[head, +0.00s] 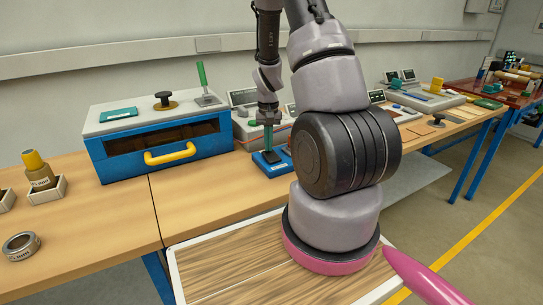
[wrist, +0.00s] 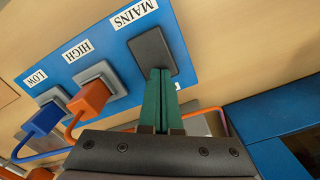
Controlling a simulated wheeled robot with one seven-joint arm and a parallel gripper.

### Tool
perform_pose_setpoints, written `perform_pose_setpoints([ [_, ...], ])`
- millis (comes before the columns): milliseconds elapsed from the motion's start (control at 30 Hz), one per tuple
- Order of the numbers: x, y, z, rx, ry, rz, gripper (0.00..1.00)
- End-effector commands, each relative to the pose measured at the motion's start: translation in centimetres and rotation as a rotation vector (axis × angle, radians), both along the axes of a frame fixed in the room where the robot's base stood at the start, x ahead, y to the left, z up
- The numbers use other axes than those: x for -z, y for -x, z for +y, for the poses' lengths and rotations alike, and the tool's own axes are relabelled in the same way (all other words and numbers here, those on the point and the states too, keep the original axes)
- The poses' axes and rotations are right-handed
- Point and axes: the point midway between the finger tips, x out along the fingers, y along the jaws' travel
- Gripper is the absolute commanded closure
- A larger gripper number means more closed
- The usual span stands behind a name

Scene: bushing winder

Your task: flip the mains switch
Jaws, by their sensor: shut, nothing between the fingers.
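The mains switch (wrist: 148,44) is a dark grey rocker on a blue panel (wrist: 178,36), beside a white "MAINS" label (wrist: 134,16) in the wrist view. My gripper (wrist: 160,72) is shut, with its green fingers together and nothing between them. The fingertips overlap the lower part of the rocker in the wrist view; I cannot tell whether they touch it. In the head view my gripper (head: 268,148) points down at the small blue panel (head: 259,163) on the bench, and largely hides the switch.
On the same panel an orange plug (wrist: 90,98) sits by "HIGH" and a blue plug (wrist: 42,121) by "LOW", with cables trailing close to my gripper. A blue cabinet (head: 112,166) with a yellow handle stands to the left. Bare bench lies in front of the panel.

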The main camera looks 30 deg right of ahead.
Motion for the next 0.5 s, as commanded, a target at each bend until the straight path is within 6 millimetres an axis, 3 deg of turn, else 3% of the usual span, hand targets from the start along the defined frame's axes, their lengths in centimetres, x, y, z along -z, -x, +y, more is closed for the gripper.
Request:
perform_pose_setpoints([
  [500,0.61,0.02,0.0,0.0,0.0,0.0,1.0],
])
